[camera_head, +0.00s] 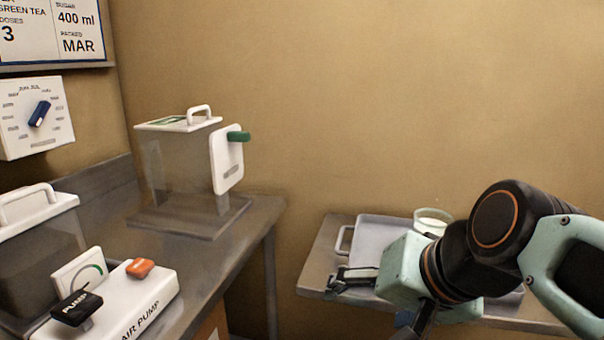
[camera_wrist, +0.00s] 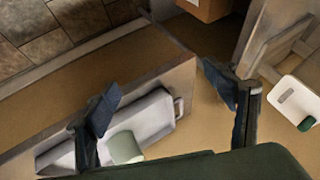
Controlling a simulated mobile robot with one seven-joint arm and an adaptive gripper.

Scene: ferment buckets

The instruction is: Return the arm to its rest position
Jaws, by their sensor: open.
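My gripper (camera_head: 370,310) is at the lower right of the head view, in front of the shelf with the grey tray (camera_head: 378,232). Its two dark fingers are spread apart, and the wrist view shows the open gap (camera_wrist: 160,83) with nothing held. My arm reaches in from the right edge and hides much of the tray. A pale green cup (camera_head: 433,217) with whitish contents stands at the tray's back. In the wrist view the cup (camera_wrist: 124,147) is beside the left finger, apparently beyond it; the tray (camera_wrist: 155,112) lies behind.
A counter at left holds a clear bucket (camera_head: 175,165) with a white lid and green-handled panel, another lidded bucket (camera_head: 38,250), and a white air pump (camera_head: 135,300) with black and orange switches. A dial (camera_head: 38,116) and sign are on the wall. A gap separates counter and shelf (camera_head: 325,255).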

